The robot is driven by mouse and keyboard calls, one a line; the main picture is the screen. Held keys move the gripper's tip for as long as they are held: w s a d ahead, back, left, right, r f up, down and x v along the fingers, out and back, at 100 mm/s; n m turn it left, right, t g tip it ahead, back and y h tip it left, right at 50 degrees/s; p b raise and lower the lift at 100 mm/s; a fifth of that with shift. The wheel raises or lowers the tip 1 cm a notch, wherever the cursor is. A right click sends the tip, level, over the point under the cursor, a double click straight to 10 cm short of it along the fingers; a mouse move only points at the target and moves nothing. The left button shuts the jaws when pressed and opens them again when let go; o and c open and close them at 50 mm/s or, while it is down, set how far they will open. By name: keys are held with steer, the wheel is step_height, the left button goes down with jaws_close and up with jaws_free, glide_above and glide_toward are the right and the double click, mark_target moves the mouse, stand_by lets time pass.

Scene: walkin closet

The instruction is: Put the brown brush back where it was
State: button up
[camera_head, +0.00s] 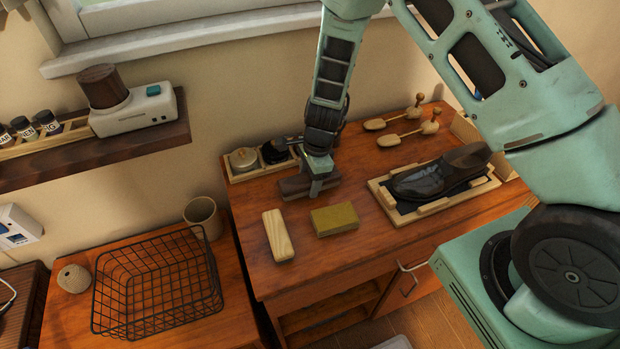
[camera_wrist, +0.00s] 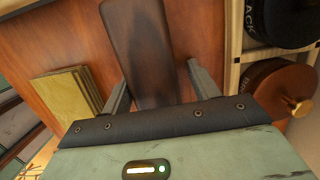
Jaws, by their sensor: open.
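The brown brush (camera_head: 296,186) lies on the wooden table beneath my gripper (camera_head: 318,184), in front of the tray of round tins. In the wrist view the dark brown back of the brush (camera_wrist: 140,45) runs between the two fingers of my gripper (camera_wrist: 158,85). The fingers are open, one on each side of the brush. I cannot tell whether either finger touches it. The lower part of the brush is hidden by the gripper body in the wrist view.
A pale wooden brush or block (camera_head: 277,235) and a yellow-olive block (camera_head: 334,219) lie in front. The tin tray (camera_head: 262,170) stands close behind. A black shoe (camera_head: 440,172) sits in a wooden frame at right. Shoe trees (camera_head: 401,130) lie behind it. A wire basket (camera_head: 157,283) is left.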

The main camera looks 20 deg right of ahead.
steer(key=shift+s+f, duration=0.7)
step_height(320, 180, up, 13)
steer(key=d, duration=0.2)
steer(key=s+a+r+n+g, duration=0.1)
steer(key=s+a+r+n, duration=0.8)
steer(key=s+r+n, duration=0.35)
steer(key=s+n, duration=0.5)
steer(key=s+r+n+h, duration=0.1)
steer(key=s+r+n, duration=0.2)
steer(key=s+n, duration=0.5)
steer(key=shift+s+d+t, duration=0.3)
steer(key=shift+t, duration=0.1)
step_height(320, 180, down, 3)
steer(key=b, duration=0.2)
steer(key=shift+r+b, duration=0.15)
steer(key=shift+b, duration=0.25)
